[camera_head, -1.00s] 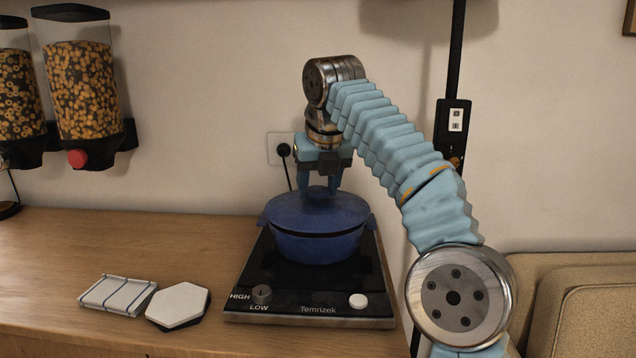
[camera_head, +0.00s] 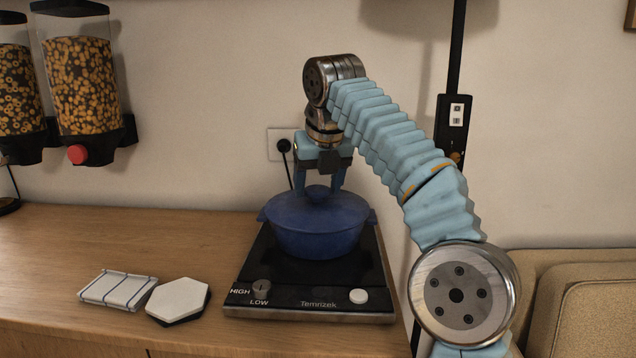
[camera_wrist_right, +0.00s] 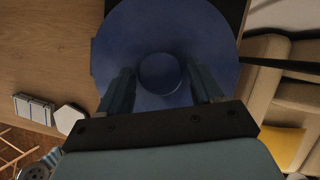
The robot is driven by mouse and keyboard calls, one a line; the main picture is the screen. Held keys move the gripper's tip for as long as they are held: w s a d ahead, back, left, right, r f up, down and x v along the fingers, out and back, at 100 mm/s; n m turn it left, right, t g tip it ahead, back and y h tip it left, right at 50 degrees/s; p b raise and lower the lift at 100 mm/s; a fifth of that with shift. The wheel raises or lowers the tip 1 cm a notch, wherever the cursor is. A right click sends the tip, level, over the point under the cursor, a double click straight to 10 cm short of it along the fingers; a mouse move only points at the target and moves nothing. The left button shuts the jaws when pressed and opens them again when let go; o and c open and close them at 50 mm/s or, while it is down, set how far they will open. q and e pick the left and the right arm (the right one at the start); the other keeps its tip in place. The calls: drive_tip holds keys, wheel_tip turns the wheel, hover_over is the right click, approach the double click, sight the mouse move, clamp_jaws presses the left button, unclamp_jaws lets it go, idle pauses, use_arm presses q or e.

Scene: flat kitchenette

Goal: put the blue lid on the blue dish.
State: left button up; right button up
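The blue lid (camera_head: 300,205) sits on the blue dish (camera_head: 318,243), level, with no gap showing between them in the head view. The dish stands on the black hot plate (camera_head: 262,270). My right gripper (camera_head: 319,190) is just above the lid, its fingers spread on either side of the round knob. In the right wrist view the knob (camera_wrist_right: 160,73) lies between the two fingertips (camera_wrist_right: 165,85) with space on both sides, so the gripper is open. The lid (camera_wrist_right: 165,25) fills the middle of that view and hides the dish's inside. My left gripper is not in view.
A folded striped cloth (camera_head: 118,290) and white and black hexagonal coasters (camera_head: 178,299) lie on the wooden counter (camera_head: 130,238), left of the hot plate. Cereal dispensers (camera_head: 80,85) hang on the wall at left. A tan sofa (camera_head: 590,300) is at right.

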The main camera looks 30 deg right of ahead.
drive_tip(key=shift+o, duration=1.2)
drive_tip(key=v, duration=0.5)
drive_tip(key=shift+a+p, duration=0.1)
drive_tip(key=shift+p, duration=0.3)
drive_tip(key=s+a+b, duration=0.2)
drive_tip(key=s+b, duration=0.1)
drive_tip(key=s, duration=0.8)
drive_tip(key=shift+s+a, duration=0.3)
drive_tip(key=shift+s, duration=0.05)
